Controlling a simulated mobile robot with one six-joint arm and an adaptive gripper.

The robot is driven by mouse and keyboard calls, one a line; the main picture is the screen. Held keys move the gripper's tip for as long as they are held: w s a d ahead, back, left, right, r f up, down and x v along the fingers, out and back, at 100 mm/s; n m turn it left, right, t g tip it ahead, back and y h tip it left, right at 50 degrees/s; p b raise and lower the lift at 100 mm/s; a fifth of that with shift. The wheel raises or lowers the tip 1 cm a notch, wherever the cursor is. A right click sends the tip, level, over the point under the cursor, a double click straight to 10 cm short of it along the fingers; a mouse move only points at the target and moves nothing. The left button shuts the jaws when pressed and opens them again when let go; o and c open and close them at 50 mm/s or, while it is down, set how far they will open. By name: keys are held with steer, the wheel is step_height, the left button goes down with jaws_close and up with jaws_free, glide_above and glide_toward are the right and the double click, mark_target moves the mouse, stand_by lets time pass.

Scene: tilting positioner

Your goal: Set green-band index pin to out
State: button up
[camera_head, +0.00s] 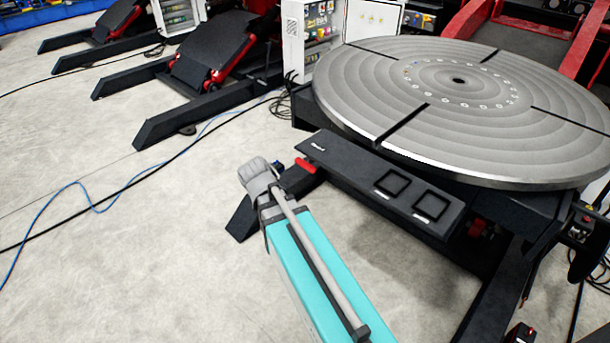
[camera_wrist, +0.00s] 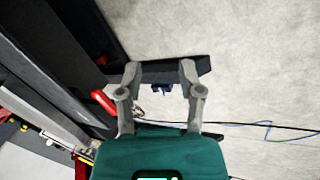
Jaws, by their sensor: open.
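No pin with a green band can be made out in either view. My gripper (camera_wrist: 159,68) is open in the wrist view, its two grey fingers spread apart with nothing held between them. A small dark blue part (camera_wrist: 162,89) shows in the gap between the fingers, beyond them; it also shows beside my arm in the head view (camera_head: 278,166). I cannot tell whether it belongs to a pin. A red handle (camera_wrist: 104,101) is just left of the left finger; it also shows at the near left end of the positioner (camera_head: 306,165). My arm hides the fingers in the head view.
The round slotted table (camera_head: 450,95) of the positioner fills the upper right. A dark shelf (camera_head: 350,165) with two square frames runs below its edge. Dark base legs stand near my gripper. Open concrete floor (camera_head: 130,230) with loose blue and black cables lies to the left.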

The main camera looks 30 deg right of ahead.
steer(key=w+d+f+n+t+h+b, duration=0.1)
steer(key=w+d+f+t+h+b, duration=0.1)
steer(key=w+d+f+h+b, duration=0.55)
steer(key=n+t+h+b, duration=0.35)
steer(key=h+b, duration=0.25)
steer(key=b, duration=0.9)
glide_toward(303, 167)
steer(key=v, duration=0.3)
steer(key=shift+d+r+m+y, duration=0.25)
steer(key=shift+r+m, duration=0.1)
steer(key=shift+m, duration=0.1)
steer(key=shift+d, duration=0.2)
steer(key=x, duration=1.3)
steer(key=shift+w+d, duration=0.15)
steer(key=shift+d, duration=0.05)
jaws_close()
